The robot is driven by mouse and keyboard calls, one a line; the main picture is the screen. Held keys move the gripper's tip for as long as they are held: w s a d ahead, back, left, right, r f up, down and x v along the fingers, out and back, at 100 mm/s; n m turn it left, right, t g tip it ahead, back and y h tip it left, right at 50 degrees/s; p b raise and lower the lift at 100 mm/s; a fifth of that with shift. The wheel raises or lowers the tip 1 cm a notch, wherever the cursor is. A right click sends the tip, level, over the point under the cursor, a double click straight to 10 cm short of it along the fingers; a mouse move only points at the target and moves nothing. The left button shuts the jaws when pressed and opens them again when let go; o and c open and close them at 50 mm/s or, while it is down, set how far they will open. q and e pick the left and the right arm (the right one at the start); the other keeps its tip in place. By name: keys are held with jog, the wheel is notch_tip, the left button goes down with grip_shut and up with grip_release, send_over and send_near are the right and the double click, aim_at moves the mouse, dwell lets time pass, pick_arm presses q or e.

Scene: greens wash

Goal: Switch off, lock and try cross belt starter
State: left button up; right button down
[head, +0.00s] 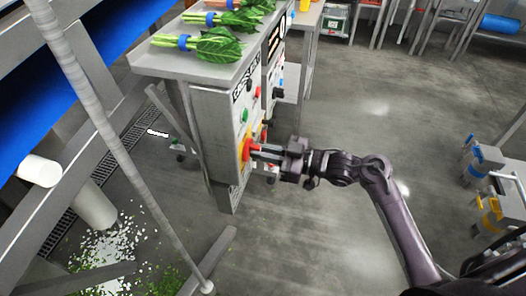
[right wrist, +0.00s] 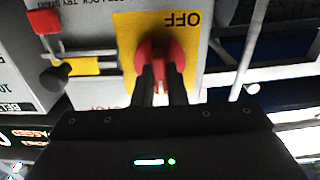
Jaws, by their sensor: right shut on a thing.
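The cross belt starter is a grey cabinet (head: 212,130) under a steel top, with green and red buttons on its panel. Low on it is a red rotary switch handle on a yellow plate (head: 243,158). My right gripper (head: 258,152) is shut on the red handle. In the right wrist view the red handle (right wrist: 162,52) is between the fingers, and the yellow plate (right wrist: 127,30) shows the word OFF, upside down. Another switch, with a red part (right wrist: 44,20) and a black knob over a yellow plate, shows at upper left there. My left gripper is not in view.
Bunches of greens with blue bands (head: 200,43) lie on the steel top. A blue belt (head: 120,25) and steel frame legs stand at left, with white and green scraps (head: 112,248) on the floor. Open floor (head: 330,240) lies at centre and right.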

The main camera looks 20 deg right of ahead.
pick_arm(q)
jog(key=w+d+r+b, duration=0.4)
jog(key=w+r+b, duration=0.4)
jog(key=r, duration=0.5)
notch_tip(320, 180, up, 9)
jog(key=b, duration=0.2)
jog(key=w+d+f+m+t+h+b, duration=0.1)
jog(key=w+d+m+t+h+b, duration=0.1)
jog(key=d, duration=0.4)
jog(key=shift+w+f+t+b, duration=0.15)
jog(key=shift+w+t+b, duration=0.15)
jog(key=shift+b, duration=0.6)
pick_arm(e)
jog(key=shift+s+a+f+n, duration=0.1)
jog(key=shift+f+n, duration=0.05)
jog(key=shift+n, duration=4.25)
jog(key=shift+s+a+f+n, duration=0.1)
jog(key=shift+f+n, duration=0.05)
jog(key=shift+n, duration=4.25)
jog(key=c, duration=1.5)
grip_release()
jog(key=shift+d, duration=0.1)
